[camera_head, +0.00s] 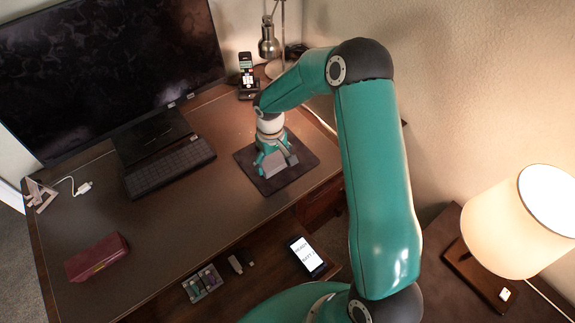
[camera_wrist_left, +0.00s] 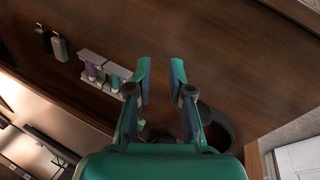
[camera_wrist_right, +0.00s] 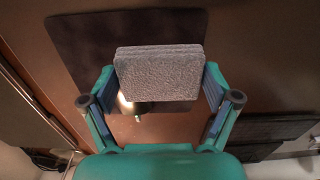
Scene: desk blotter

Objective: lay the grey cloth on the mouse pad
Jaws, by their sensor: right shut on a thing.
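The grey cloth (camera_wrist_right: 158,73), a folded, thick block, is between the fingers of my right gripper (camera_wrist_right: 160,84), which is shut on it. In the head view the cloth (camera_head: 274,171) and my right gripper (camera_head: 275,160) are over the dark mouse pad (camera_head: 300,176). The pad also shows behind the cloth in the right wrist view (camera_wrist_right: 85,40). I cannot tell whether the cloth touches the pad. My left gripper (camera_wrist_left: 160,75) is open and empty in the left wrist view, and outside the head view.
A keyboard (camera_head: 170,168) lies left of the pad, below a monitor (camera_head: 100,70). A phone in a dock (camera_head: 247,78) and a desk lamp (camera_head: 269,45) stand behind. A red case (camera_head: 97,257) lies at the front left. A phone (camera_head: 307,257) and small items lie lower, in front.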

